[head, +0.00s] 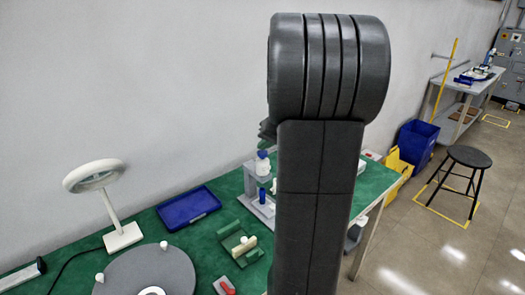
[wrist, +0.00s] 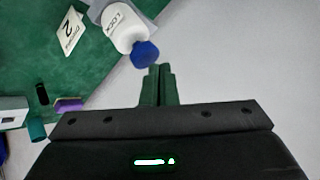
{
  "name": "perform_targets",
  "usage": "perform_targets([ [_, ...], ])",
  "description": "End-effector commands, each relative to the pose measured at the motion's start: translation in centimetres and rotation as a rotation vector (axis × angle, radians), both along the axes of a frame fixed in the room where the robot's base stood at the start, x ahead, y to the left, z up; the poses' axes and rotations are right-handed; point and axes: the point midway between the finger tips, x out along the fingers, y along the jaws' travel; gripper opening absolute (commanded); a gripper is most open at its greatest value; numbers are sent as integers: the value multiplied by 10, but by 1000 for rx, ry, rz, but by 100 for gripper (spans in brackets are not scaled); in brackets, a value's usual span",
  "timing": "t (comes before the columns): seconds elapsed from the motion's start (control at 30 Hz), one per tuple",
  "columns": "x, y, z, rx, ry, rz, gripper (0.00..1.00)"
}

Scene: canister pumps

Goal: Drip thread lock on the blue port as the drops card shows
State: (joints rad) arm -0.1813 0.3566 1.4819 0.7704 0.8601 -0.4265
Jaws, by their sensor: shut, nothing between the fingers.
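A white bottle (wrist: 121,25) marked "LOCK", with a blue cap (wrist: 145,53), is at the top of the wrist view, beside a grey surface. My gripper (wrist: 158,72) is shut and empty, its fingertips just below and right of the cap; I cannot tell whether they touch. A white card (wrist: 70,32) with a "2" lies on the green mat left of the bottle. In the head view, a white bottle (head: 262,167) with a blue top stands on a grey stand (head: 254,204), left of my arm. I cannot make out the blue port for certain; my arm hides part of the table.
A blue tray (head: 188,208), a grey round plate (head: 150,272), a lamp (head: 95,176) and a green block fixture (head: 237,240) are on the green table. Small purple (wrist: 68,105), black (wrist: 42,93) and teal (wrist: 37,129) parts are at the wrist view's left.

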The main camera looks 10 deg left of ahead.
Motion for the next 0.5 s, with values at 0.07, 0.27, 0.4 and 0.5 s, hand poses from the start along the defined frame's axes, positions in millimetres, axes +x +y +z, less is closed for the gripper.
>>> perform_targets([
  [0.07,0,0,7,0,-1,0,0],
  [0.27,0,0,9,0,-1,1,0],
  [0.4,0,0,9,0,-1,0,0],
  [0.5,0,0,11,0,-1,0,0],
])
